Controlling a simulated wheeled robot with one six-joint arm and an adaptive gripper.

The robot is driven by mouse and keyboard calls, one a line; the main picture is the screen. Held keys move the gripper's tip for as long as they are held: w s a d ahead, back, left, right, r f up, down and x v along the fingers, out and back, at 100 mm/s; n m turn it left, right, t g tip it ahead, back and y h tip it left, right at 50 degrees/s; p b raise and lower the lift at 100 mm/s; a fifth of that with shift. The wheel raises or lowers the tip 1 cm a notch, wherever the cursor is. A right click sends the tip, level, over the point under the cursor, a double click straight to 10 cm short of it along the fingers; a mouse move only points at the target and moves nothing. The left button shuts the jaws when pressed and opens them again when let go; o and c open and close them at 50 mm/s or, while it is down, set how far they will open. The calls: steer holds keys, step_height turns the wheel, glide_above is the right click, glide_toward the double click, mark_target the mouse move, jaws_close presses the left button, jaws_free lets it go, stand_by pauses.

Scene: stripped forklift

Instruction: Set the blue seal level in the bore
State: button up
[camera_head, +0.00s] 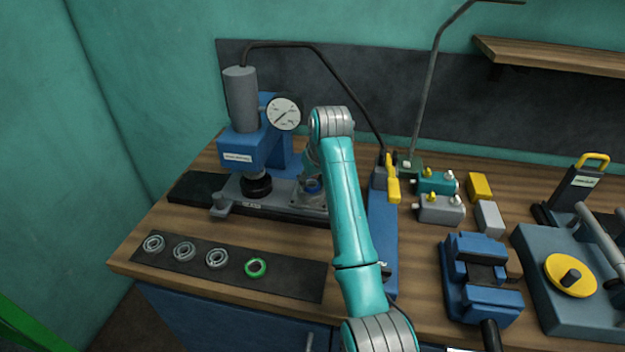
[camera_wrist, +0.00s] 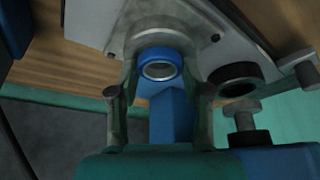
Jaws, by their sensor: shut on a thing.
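The blue seal (camera_wrist: 160,64) is a blue ring with a pale inner lip. In the wrist view it lies between the fingers of my gripper (camera_wrist: 160,72), which is shut on it. The grey housing (camera_wrist: 90,22) is right at the seal. I cannot tell whether the seal is level or how deep it sits in the bore. My arm partly hides the gripper and the housing there.
The blue press (camera_head: 240,150) with its dial gauge (camera_head: 284,113) stands left of my arm. A dark mat (camera_head: 300,278) in front holds several grey rings and a green ring (camera_head: 256,267). A blue vise (camera_head: 480,275) and a yellow-handled lever (camera_head: 393,180) stand to the right.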

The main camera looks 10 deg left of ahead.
steer(key=shift+f, duration=0.15)
stand_by(0.5)
steer(key=o, duration=1)
steer(key=o, duration=0.4)
steer(key=shift+o, duration=0.2)
step_height(320, 180, up, 8)
stand_by(0.5)
stand_by(0.4)
